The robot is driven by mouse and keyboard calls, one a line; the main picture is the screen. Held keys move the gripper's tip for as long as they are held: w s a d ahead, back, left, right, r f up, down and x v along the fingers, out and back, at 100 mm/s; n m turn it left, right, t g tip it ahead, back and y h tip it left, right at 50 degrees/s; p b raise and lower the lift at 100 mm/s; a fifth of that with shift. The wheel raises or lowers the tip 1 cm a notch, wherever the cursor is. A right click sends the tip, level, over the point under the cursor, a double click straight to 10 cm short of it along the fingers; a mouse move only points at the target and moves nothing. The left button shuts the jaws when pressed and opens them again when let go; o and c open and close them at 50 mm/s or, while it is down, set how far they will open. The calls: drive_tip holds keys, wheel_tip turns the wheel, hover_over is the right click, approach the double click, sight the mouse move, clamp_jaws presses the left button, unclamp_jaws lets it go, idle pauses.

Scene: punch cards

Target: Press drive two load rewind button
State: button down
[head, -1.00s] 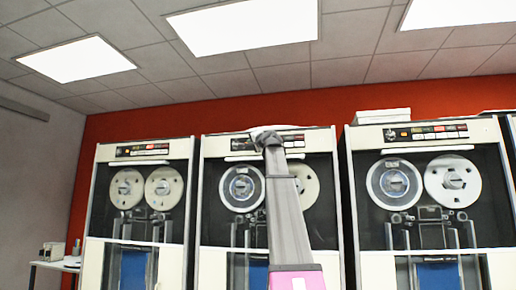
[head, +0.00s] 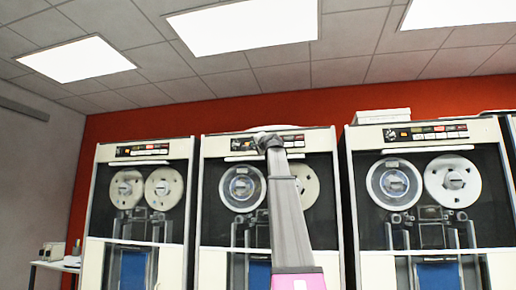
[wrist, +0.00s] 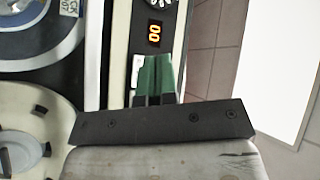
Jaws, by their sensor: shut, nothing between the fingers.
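The middle tape drive (head: 212,215) stands behind my arm in the head view. A narrow control panel (head: 292,140) runs along its top, partly covered by my wrist. In the wrist view, the panel (wrist: 145,20) runs up and down the picture, with a lit orange display (wrist: 154,33) and part of a round dial (wrist: 160,3). My gripper (wrist: 155,58) is shut and empty. Its green fingers lie over the panel just below the display. The buttons there are hidden by the fingers, and I cannot tell whether the tips touch the panel.
Similar tape drives stand at the left (head: 92,215) and right (head: 375,270). A white box (head: 382,116) lies on the right drive. A small table (head: 45,265) stands at the far left. Tape reels (wrist: 40,120) show beside the panel in the wrist view.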

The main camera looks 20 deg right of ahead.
drive_tip(key=shift+w+d, duration=0.55)
drive_tip(key=shift+w, duration=0.3)
drive_tip(key=shift+w+d, duration=0.55)
drive_tip(key=shift+w, duration=0.3)
drive_tip(key=shift+w+d, duration=0.1)
drive_tip(key=shift+w, duration=0.05)
idle(0.6)
drive_tip(key=shift+w+d, duration=0.15)
drive_tip(key=shift+w, duration=0.05)
